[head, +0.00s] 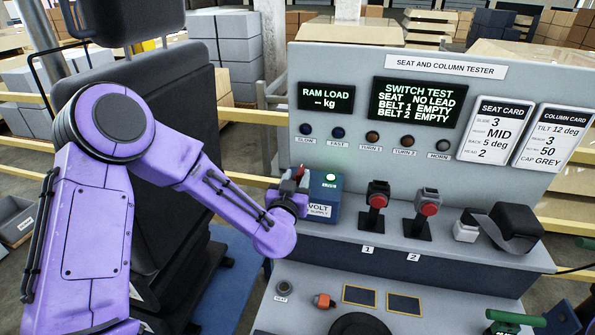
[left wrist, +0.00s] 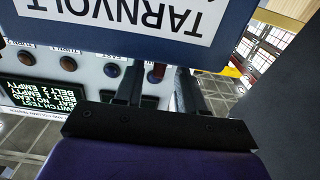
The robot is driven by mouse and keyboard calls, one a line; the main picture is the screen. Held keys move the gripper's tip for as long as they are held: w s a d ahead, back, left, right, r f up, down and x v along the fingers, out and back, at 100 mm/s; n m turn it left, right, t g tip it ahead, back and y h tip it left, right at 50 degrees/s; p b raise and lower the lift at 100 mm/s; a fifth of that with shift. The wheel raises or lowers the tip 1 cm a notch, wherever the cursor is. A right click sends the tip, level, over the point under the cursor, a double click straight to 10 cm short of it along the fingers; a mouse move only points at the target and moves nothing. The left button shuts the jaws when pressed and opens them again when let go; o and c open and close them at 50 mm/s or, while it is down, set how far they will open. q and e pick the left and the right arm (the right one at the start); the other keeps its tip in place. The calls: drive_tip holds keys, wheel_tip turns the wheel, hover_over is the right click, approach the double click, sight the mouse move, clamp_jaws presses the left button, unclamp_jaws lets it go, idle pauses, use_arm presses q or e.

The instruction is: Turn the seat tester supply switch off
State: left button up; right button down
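The seat tester supply box (head: 324,192) is a small dark blue unit at the left end of the tester's ledge, with a lit green lamp (head: 330,177) on top. A small red part (head: 300,171), apparently the switch, shows at its left side beside my left gripper (head: 296,190). In the left wrist view, the box (left wrist: 130,22) fills the top with its upside-down label. The two fingers (left wrist: 160,88) stand apart, with a dark red part (left wrist: 155,74) showing between them. The fingertips are partly hidden by the box, and I cannot tell whether they touch the switch. My right gripper is not in view.
The grey tester panel (head: 440,130) stands behind the ledge. A black seat (head: 150,110) is on the left, behind my left arm. A yellow rail (head: 250,115) runs behind.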

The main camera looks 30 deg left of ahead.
use_arm(q)
drive_tip(key=shift+x, duration=0.85)
drive_tip(key=shift+d, duration=0.1)
clamp_jaws()
drive_tip(key=shift+y, duration=0.3)
drive_tip(key=n+g+y, duration=0.1)
drive_tip(key=y, duration=0.1)
drive_tip(key=n+y, duration=0.1)
drive_tip(key=n, duration=0.1)
drive_tip(key=shift+w+d+g+y, duration=0.1)
drive_tip(key=shift+d+g+y, duration=0.3)
drive_tip(key=n+g+y, duration=0.2)
drive_tip(key=y, duration=0.1)
drive_tip(key=n+g+y, duration=0.1)
drive_tip(key=shift+w+d+n+g+y, duration=0.25)
drive_tip(key=shift+d+n+g+y, duration=0.05)
drive_tip(key=shift+n+g, duration=0.1)
drive_tip(key=shift+w+n+g+y+b, duration=0.15)
drive_tip(key=shift+n+g+y+b, duration=0.2)
drive_tip(key=shift+n+g+y, duration=0.65)
drive_tip(key=shift+g, duration=0.4)
unclamp_jaws()
